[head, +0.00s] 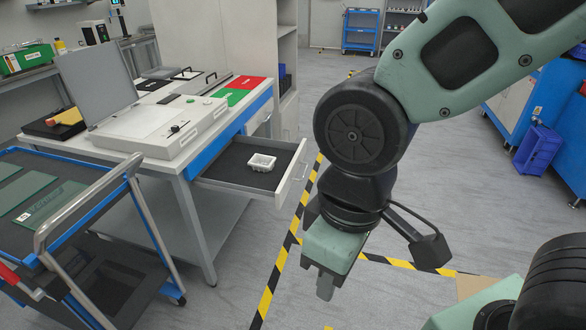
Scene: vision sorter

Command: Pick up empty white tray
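A small white tray (262,162) lies in the open drawer (226,174) of the workbench. It looks empty, though it is small in the view. My gripper (325,285) hangs to the right of the drawer and nearer to me, over the floor and apart from the tray. Its fingers point down and are mostly hidden by its body, so I cannot tell whether they are open or shut. Nothing shows held in it.
The workbench carries a white device (150,125) and red and green mats (229,97). A blue cart (75,205) with a metal handle stands at the front left. A drawer front with handle (292,172) juts out towards my arm. The floor around the yellow-black tape (275,285) is clear.

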